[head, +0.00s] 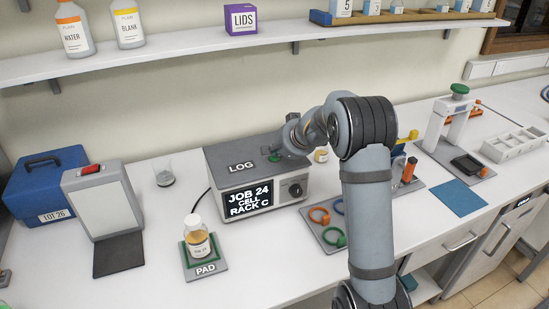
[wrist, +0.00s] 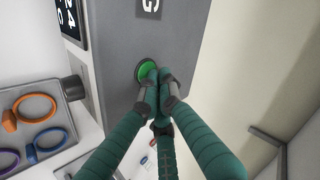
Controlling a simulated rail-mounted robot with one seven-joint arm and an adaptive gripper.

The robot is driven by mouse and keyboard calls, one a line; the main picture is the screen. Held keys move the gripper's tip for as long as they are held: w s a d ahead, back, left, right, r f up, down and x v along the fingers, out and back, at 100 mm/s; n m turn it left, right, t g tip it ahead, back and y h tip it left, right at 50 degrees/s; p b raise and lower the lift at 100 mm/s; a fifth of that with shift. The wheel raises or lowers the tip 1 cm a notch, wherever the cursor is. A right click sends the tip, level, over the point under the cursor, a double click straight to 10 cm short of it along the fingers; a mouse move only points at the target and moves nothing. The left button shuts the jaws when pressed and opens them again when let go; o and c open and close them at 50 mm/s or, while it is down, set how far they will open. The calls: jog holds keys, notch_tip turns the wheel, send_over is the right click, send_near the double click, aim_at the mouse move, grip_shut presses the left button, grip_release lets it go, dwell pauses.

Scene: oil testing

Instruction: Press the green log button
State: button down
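The green log button (wrist: 145,72) sits on top of the grey box marked LOG (head: 230,160). In the wrist view it is a bright green disc with a dark rim, partly covered by my fingertips. My gripper (wrist: 160,78) has green ribbed fingers with their tips brought together, holding nothing. The tips overlap the button's edge in the wrist view; I cannot tell whether they touch it or hover just above. In the head view my gripper is at the box top beside the LOG label, mostly hidden behind my wrist.
The box's screen (head: 248,198) reads JOB 24, CELL, RACK C, with a dark knob (head: 293,189) beside it. A bottle (head: 197,240) stands on the PAD (head: 206,268) in front. Coloured rings lie on a grey tray (head: 331,246) at right. A shelf (head: 200,46) runs behind.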

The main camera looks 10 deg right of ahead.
aim_at(276, 158)
dwell(0.4)
jog(key=shift+r+p, duration=0.65)
jog(key=shift+r, duration=0.15)
jog(key=shift+r+p, duration=2.1)
jog(key=shift+r, duration=0.35)
jog(key=shift+f+b, duration=0.8)
jog(key=shift+f, duration=0.1)
jog(key=p, duration=0.2)
jog(key=shift+r+p, duration=0.3)
jog(key=shift+p, duration=0.05)
notch_tip(276, 158, up, 5)
jog(key=p, duration=0.4)
